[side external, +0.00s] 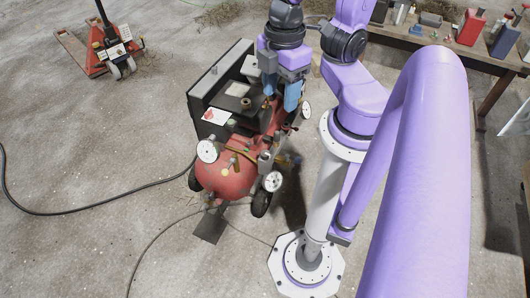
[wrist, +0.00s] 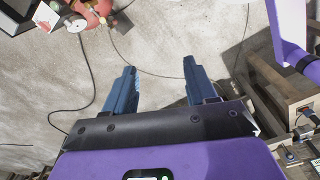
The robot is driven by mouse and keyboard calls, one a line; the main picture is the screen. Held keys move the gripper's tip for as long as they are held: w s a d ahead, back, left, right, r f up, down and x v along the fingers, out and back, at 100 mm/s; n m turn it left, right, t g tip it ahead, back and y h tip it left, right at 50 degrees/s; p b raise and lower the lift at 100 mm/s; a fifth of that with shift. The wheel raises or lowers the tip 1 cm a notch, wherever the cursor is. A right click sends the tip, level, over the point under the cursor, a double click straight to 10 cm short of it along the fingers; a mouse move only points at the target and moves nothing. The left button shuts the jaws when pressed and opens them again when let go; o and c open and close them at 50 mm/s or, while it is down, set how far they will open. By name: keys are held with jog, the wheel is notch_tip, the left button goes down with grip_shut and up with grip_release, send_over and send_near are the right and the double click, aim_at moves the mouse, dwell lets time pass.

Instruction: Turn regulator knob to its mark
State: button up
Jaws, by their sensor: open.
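The red air compressor (side external: 222,178) stands on the concrete floor, with white dial gauges (side external: 207,151) around its tank. Small brass and dark fittings (side external: 246,103) sit on and beside it. I cannot tell which of them is the regulator knob, and no mark can be read. My gripper (side external: 280,104) hangs over the compressor's far right part, its blue fingers pointing down. Whether it touches anything there is unclear. Part of the compressor (wrist: 91,12) shows at that view's upper left.
A dark cabinet-like box (side external: 215,85) adjoins the compressor. A hose (side external: 100,211) runs across the floor. A red pallet jack (side external: 108,45) stands at the far left. A wooden bench (side external: 425,42) with cans is at the upper right. The left floor is mostly clear.

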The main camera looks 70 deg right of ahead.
jog(key=shift+o, duration=1)
jog(key=w+d+f+m, duration=0.4)
jog(key=w+f, duration=0.4)
jog(key=w, duration=0.1)
jog(key=w+d+f+m, duration=0.3)
jog(key=w+f+m, duration=0.2)
jog(key=w+f, duration=0.4)
jog(key=m, duration=0.7)
send_over(265, 153)
notch_tip(265, 153, down, 19)
notch_tip(265, 153, down, 17)
jog(key=shift+f, duration=0.1)
